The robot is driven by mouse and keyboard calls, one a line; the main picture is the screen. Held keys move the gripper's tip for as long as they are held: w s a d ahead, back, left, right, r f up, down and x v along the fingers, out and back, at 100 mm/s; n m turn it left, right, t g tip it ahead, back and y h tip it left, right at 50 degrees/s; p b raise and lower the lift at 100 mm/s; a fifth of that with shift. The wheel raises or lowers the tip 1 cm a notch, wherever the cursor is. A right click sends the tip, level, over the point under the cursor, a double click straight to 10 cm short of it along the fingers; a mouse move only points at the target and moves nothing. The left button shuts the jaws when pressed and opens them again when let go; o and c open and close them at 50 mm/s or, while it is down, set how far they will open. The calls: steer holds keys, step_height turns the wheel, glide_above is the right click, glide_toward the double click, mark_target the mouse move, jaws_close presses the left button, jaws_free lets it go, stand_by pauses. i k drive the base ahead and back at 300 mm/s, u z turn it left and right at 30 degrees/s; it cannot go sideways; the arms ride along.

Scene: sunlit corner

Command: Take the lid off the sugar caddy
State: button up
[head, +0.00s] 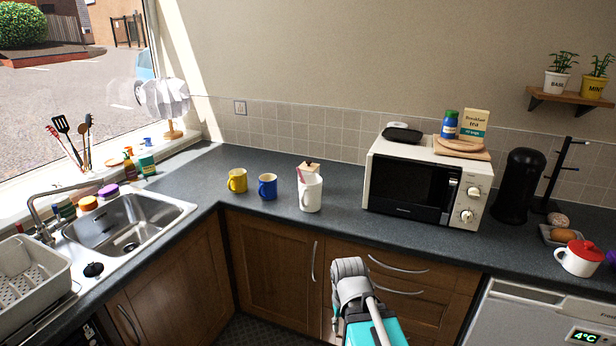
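No label shows which vessel is the sugar caddy. One candidate is a small pale container with a wooden lid and knob (308,167) on the counter, mostly hidden behind a tall white mug (311,195). Its lid appears to be on. The other is a white pot with a red lid (580,258) at the far right counter edge, with a handle on its left side. Its lid is on. Part of my grey and teal arm shows at the bottom centre, in front of the drawers. I cannot make out my gripper's fingers.
A yellow mug (237,180) and blue mug (268,186) stand left of the white mug. A microwave (427,178) stands to the right, then a black canister (518,186) and mug tree (556,180). The sink (128,225) is left. Counter is clear before the microwave.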

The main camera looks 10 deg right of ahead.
mark_target(308, 167)
steer(key=z, duration=0.15)
steer(key=i, duration=0.85)
steer(key=z, duration=0.1)
